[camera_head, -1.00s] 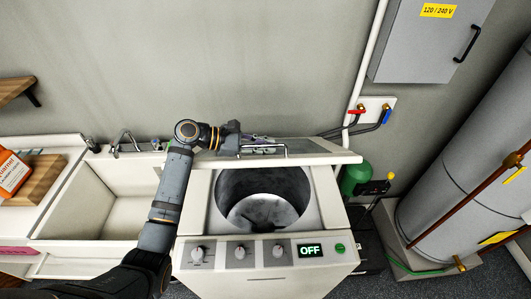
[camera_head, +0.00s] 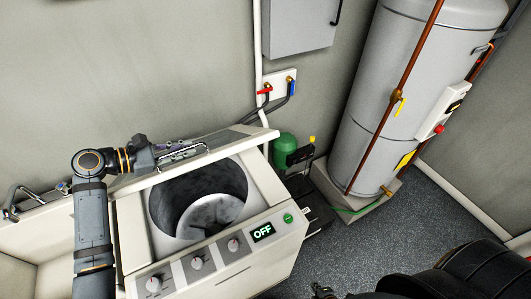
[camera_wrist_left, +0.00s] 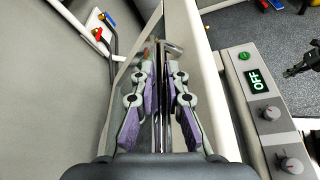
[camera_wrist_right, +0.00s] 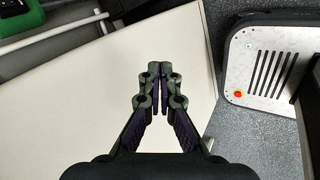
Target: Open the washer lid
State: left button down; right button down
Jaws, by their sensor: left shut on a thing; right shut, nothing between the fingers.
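The white washer (camera_head: 245,278) stands at the lower left of the head view, with its dark drum (camera_head: 200,200) uncovered. Its lid (camera_head: 222,151) is raised at the back of the opening. My left gripper (camera_head: 180,152) is shut on the lid's chrome handle (camera_wrist_left: 164,125), which runs between the fingers in the left wrist view. My right gripper (camera_wrist_right: 153,75) is shut and empty in the right wrist view, in front of a plain white panel, likely the washer's side. In the head view its arm is at the lower right.
A tall grey water heater (camera_head: 395,95) with copper pipes stands on a plinth at the right. A green tank (camera_head: 286,147) and hoses are behind the washer. A faucet (camera_head: 30,198) is at the far left. Dark floor (camera_head: 330,250) is free right of the washer.

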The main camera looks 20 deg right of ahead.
jog(key=w+a+r+n+t+y, duration=0.15)
jog(key=w+r+n+t, duration=0.25)
jog(key=w+r+n, duration=0.7)
jog(key=w+a+r+n+t+y, duration=0.1)
jog(key=w+a+r+n+t, duration=0.25)
jog(key=r, duration=1.35)
jog(key=w+a+r+n+t+y, duration=0.2)
jog(key=w+r+n+t, duration=0.5)
jog(key=r, duration=0.7)
jog(key=w+a+r, duration=0.1)
jog(key=w+r, duration=0.1)
jog(key=w, duration=0.3)
jog(key=w+a+r+n+g, duration=0.1)
jog(key=w+r, duration=0.1)
jog(key=w, duration=0.3)
jog(key=shift+w+a+r, duration=0.25)
jog(key=shift+a+r, duration=0.1)
jog(key=shift+h, duration=0.25)
